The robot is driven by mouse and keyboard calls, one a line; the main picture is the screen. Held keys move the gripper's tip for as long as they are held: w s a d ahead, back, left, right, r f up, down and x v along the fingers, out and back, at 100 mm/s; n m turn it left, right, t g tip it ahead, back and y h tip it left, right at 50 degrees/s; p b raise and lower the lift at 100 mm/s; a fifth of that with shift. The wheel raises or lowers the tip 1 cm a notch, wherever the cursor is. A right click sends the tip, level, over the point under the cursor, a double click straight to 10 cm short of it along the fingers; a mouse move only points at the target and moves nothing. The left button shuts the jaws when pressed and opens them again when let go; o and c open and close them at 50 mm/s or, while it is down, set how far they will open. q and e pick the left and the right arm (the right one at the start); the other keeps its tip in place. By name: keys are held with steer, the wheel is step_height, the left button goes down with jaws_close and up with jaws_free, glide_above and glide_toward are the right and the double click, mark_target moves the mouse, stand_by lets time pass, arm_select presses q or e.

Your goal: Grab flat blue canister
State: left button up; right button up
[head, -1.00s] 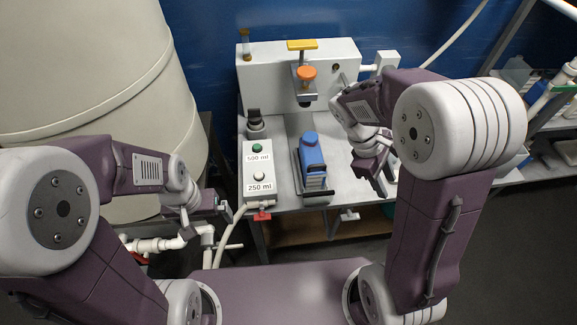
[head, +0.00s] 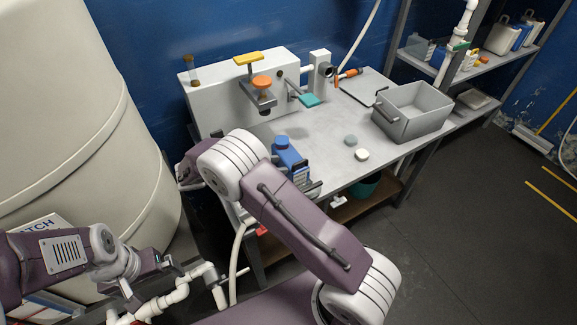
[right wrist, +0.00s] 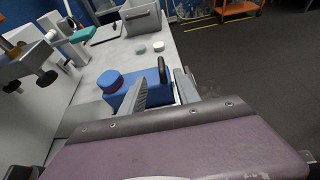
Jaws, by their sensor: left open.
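The flat blue canister (head: 287,154) stands near the front left of the grey bench, its lower part hidden behind my right arm in the head view. In the right wrist view its blue cap (right wrist: 109,81) and body (right wrist: 155,93) show close to my right gripper (right wrist: 161,80). The right fingers are apart, one across the blue body and one beside its right edge near a black handle (right wrist: 163,70). I cannot tell whether they touch it. In the head view the right gripper is mostly hidden. My left gripper (head: 150,274) is open and empty at the lower left, away from the bench.
A white dispenser box (head: 240,90) with an orange knob (head: 262,82) stands behind the canister. A grey bin (head: 412,110) is at the bench's right, with two small discs (head: 356,148) before it. A large beige tank (head: 80,110) fills the left. The bench middle is clear.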

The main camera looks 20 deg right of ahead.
mark_target(296, 163)
steer(key=x, duration=0.8)
steer(key=shift+s, duration=0.15)
jaws_close()
steer(key=shift+r, duration=0.1)
stand_by(1.0)
